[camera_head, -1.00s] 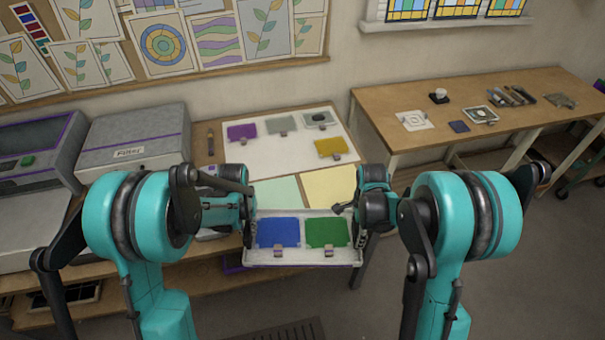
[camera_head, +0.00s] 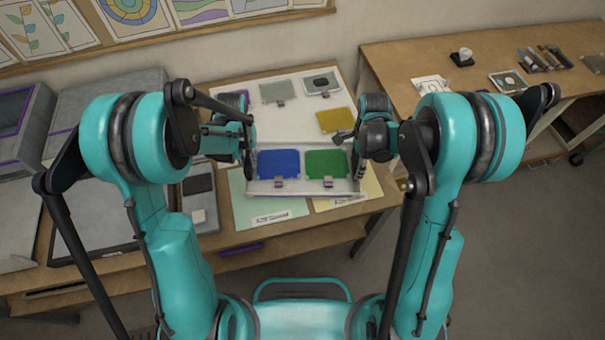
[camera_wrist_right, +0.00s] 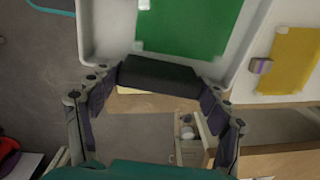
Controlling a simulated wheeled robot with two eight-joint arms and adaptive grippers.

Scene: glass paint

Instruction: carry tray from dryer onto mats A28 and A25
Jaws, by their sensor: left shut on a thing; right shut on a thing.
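A shallow white tray (camera_head: 302,192) holds a blue panel (camera_head: 279,164) and a green panel (camera_head: 326,163), each with a small clip at its front edge. The green panel also shows in the right wrist view (camera_wrist_right: 190,25). My left gripper (camera_head: 250,163) is shut on the tray's left end. My right gripper (camera_head: 354,162) is shut on its right end, and the right wrist view shows its fingers (camera_wrist_right: 160,76) at the tray wall. The tray is over a pale green mat (camera_head: 242,205) and a pale yellow mat (camera_head: 372,188), covering their far parts. I cannot tell whether it touches them.
Behind the tray, a white board bears a grey panel (camera_head: 277,92), a yellow panel (camera_head: 336,120) and another grey piece (camera_head: 322,83). Grey machines stand at the left. A second wooden table (camera_head: 420,55) with tools is at the right.

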